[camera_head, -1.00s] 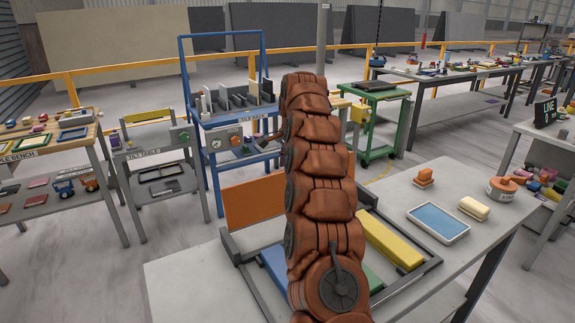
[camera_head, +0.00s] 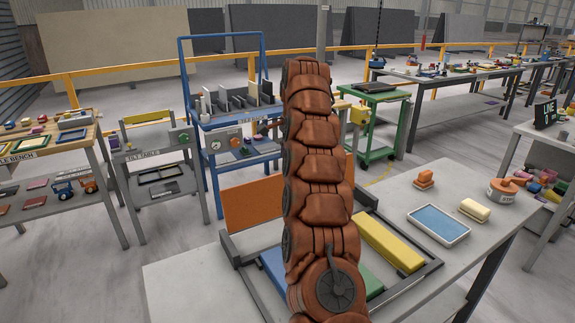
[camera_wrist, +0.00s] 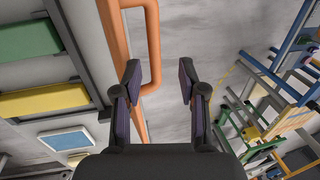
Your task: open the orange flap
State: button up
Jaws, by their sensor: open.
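The orange flap (camera_head: 253,204) stands upright along the back edge of a dark grey frame (camera_head: 415,278) on the grey table. My arm hides its middle part. In the wrist view the flap (camera_wrist: 115,50) shows edge-on as a long orange strip, with an orange loop handle (camera_wrist: 154,45) on its right side. My gripper (camera_wrist: 160,75) is open and empty. In the picture, the handle's lower corner lies between the fingers, close to the left one. I cannot tell the depth between them or any touch. My gripper is hidden in the head view.
Blue, green and yellow (camera_head: 388,243) panels lie in the frame. A blue-topped tray (camera_head: 438,224), a cream block (camera_head: 473,209), an orange block (camera_head: 424,179) and a round orange-topped tin (camera_head: 501,190) stand to the right. A blue rack (camera_head: 203,165) stands behind the table.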

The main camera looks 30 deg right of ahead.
jog(key=r, duration=0.2)
jog(key=shift+s+r, duration=0.3)
jog(key=shift+r, duration=0.1)
dwell(0.6)
jog(key=s+a+r+n+g+p, duration=0.2)
jog(key=s+a+n, duration=0.8)
jog(key=s+a, duration=0.85)
jog(key=s+a+f+n, duration=0.2)
jog(key=s+f, duration=0.2)
jog(key=s, duration=0.6)
jog(key=s+a+f+n+g, duration=0.1)
jog(key=s+a+f+n, duration=0.1)
jog(key=s, duration=0.8)
jog(key=s+a+f+n+g, duration=0.1)
jog(key=s+f+n, duration=0.3)
jog(key=s, duration=0.6)
jog(key=shift+s+a+f+p, duration=0.15)
jog(key=shift+a+f+p, duration=0.3)
jog(key=shift+f, duration=0.4)
